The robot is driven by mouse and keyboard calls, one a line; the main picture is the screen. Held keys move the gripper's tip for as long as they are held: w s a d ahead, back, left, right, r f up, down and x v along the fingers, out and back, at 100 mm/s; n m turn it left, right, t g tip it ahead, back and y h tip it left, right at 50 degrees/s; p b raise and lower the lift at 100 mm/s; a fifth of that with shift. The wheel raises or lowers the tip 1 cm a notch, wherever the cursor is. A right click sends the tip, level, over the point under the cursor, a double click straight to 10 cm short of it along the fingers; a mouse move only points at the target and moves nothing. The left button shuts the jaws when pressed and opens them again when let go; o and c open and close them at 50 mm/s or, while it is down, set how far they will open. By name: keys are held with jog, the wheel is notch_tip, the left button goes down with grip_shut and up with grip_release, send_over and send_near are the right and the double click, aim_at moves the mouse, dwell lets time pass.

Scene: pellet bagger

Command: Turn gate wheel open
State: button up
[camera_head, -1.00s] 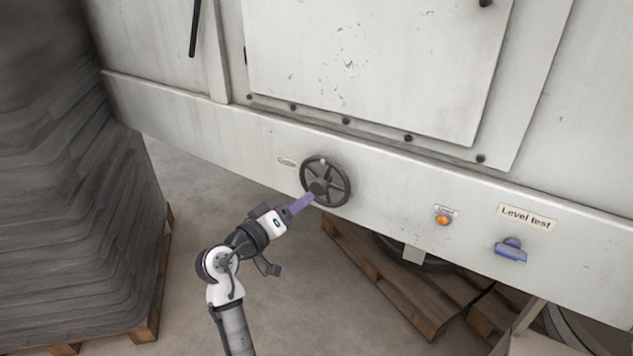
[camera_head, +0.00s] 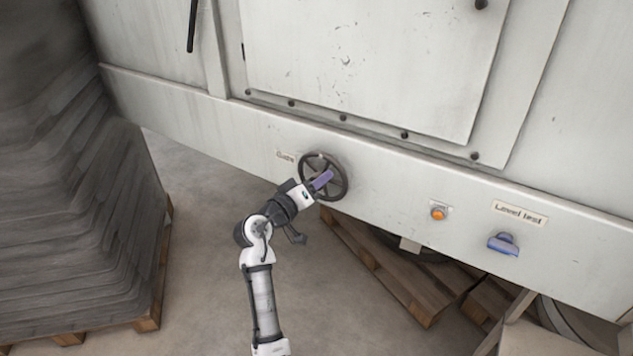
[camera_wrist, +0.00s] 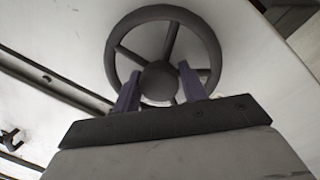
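The gate wheel (camera_head: 308,163) is a dark, spoked handwheel on the pale machine panel, beside a small label (camera_head: 285,156). In the wrist view the wheel (camera_wrist: 163,13) fills the upper middle, with its round hub (camera_wrist: 158,80) in the centre. My gripper (camera_head: 325,177) is at the wheel's front, over its hub area in the head view. In the wrist view my gripper (camera_wrist: 160,88) has its two purple fingers apart, one on each side below the hub. I cannot tell whether the fingers touch the wheel. Part of the wheel is hidden behind my gripper.
An orange button (camera_head: 438,213) and a blue knob (camera_head: 503,244) under a "Level test" label (camera_head: 520,214) are on the panel to the right. A tall dark stack (camera_head: 75,200) stands at left. Wooden pallets (camera_head: 395,275) lie below the machine. Floor between is clear.

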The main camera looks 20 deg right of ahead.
grip_shut()
jog(key=shift+f+b, duration=0.1)
jog(key=shift+b, duration=0.5)
